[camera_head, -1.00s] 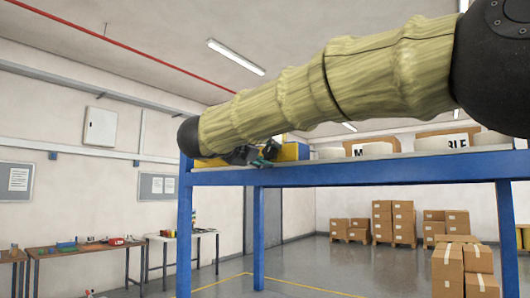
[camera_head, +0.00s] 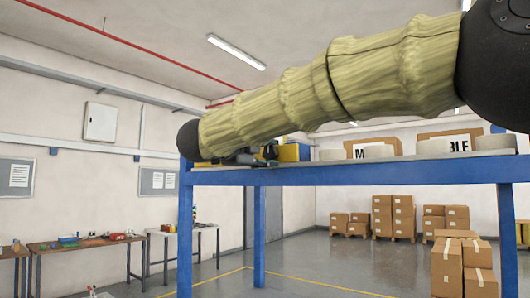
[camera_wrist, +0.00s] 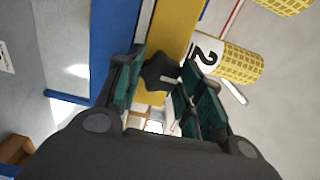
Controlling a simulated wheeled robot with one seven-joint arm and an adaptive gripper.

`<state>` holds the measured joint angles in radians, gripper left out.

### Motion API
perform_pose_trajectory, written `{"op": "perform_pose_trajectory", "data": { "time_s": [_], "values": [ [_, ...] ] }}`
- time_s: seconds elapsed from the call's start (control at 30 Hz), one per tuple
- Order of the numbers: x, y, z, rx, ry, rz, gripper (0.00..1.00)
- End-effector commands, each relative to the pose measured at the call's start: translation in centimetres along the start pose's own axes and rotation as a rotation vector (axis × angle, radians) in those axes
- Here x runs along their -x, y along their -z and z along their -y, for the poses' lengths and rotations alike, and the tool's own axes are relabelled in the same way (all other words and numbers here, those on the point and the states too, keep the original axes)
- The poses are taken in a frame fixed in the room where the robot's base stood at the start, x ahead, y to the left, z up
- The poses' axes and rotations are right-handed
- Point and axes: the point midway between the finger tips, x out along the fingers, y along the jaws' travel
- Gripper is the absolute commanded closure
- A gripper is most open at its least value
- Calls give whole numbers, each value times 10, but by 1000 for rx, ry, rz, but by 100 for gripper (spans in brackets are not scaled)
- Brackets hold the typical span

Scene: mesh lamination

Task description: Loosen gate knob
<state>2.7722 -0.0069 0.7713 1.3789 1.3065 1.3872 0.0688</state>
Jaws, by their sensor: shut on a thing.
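In the wrist view, a dark lobed gate knob (camera_wrist: 158,72) sits in front of a yellow panel (camera_wrist: 174,28). My gripper (camera_wrist: 166,80) has its green-padded fingers on both sides of the knob and is shut on it. Parts of the knob's sides are hidden by the fingers. In the head view, my gripper (camera_head: 262,155) is small and partly hidden under my arm, beside yellow parts (camera_head: 292,152) on the blue-framed bench. The knob cannot be made out there.
A yellow mesh roll (camera_wrist: 243,65) and a "2" label (camera_wrist: 206,50) lie near the gripper. Cardboard boxes (camera_head: 382,215) stand behind; a tool table (camera_head: 85,243) stands at left.

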Motion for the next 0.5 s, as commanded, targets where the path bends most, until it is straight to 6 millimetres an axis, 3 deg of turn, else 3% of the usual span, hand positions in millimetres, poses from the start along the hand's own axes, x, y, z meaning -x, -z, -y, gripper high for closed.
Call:
{"op": "perform_pose_trajectory", "data": {
  "time_s": [0.33, 0.37, 0.47, 0.5],
  "values": [
    [-1, 1, 1, 3, 1, -1, 86],
    [-1, 1, 1, 3, 1, -1, 59],
    [-1, 1, 1, 2, 1, -1, 41],
    [-1, 1, 1, 2, 1, -1, 41]
  ]
}}
